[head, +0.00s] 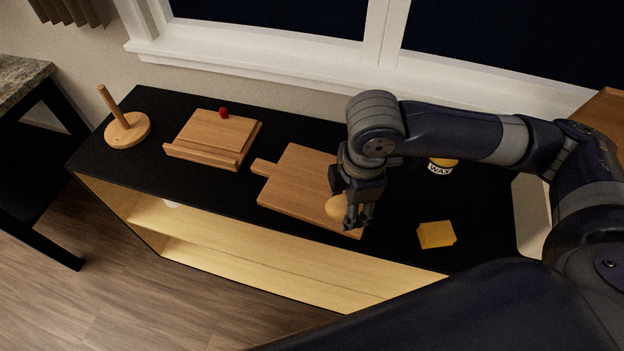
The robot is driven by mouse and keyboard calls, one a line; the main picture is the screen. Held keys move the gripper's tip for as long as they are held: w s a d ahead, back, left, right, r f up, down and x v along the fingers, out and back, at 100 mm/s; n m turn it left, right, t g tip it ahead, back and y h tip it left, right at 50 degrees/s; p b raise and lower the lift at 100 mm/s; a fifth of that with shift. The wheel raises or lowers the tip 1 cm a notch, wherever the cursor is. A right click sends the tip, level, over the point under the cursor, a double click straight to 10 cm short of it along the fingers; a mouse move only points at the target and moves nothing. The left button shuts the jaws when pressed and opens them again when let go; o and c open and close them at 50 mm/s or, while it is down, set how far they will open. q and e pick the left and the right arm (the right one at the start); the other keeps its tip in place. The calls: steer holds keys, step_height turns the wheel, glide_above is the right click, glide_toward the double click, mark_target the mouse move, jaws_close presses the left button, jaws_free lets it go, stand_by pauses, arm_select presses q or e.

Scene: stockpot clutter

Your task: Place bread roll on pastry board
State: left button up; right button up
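The pastry board (297,180) is a light wooden board with a handle, lying on the black top of a low cabinet in the head view. The bread roll (336,206) is a pale tan rounded shape over the board's right part, partly hidden by my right gripper. My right gripper (351,219) points down at the roll, its fingers at the roll's right side. I cannot tell whether the fingers hold the roll or whether it rests on the board. My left gripper is not in view.
A wooden stand (211,138) with a small red ball (223,112) and a peg holder (127,128) stand to the left. A yellow square (436,235) lies to the right. A wax tin (440,168) stands behind it. A window wall borders the back.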

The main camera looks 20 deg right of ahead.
steer(key=n, duration=0.2)
steer(key=f+n, duration=0.1)
steer(key=shift+a+n, duration=0.1)
steer(key=shift+n, duration=0.3)
steer(key=n, duration=0.3)
steer(key=shift+s+f+y, duration=0.1)
steer(key=shift+f+y, duration=0.2)
steer(key=n, duration=0.2)
steer(key=f+n, duration=0.1)
steer(key=n, duration=0.2)
steer(key=shift+s+g+p, duration=0.1)
steer(key=shift+g+p, duration=0.2)
steer(key=n, duration=0.2)
steer(key=shift+d+f+n+y, duration=0.25)
steer(key=shift+f+n+y, duration=0.05)
steer(key=shift+n, duration=0.1)
steer(key=p, duration=0.3)
glide_above(311, 181)
steer(key=shift+s+d+f, duration=0.1)
steer(key=shift+s+f, duration=0.05)
steer(key=shift+f, duration=0.85)
step_height(311, 181, down, 3)
steer(key=shift+p, duration=0.5)
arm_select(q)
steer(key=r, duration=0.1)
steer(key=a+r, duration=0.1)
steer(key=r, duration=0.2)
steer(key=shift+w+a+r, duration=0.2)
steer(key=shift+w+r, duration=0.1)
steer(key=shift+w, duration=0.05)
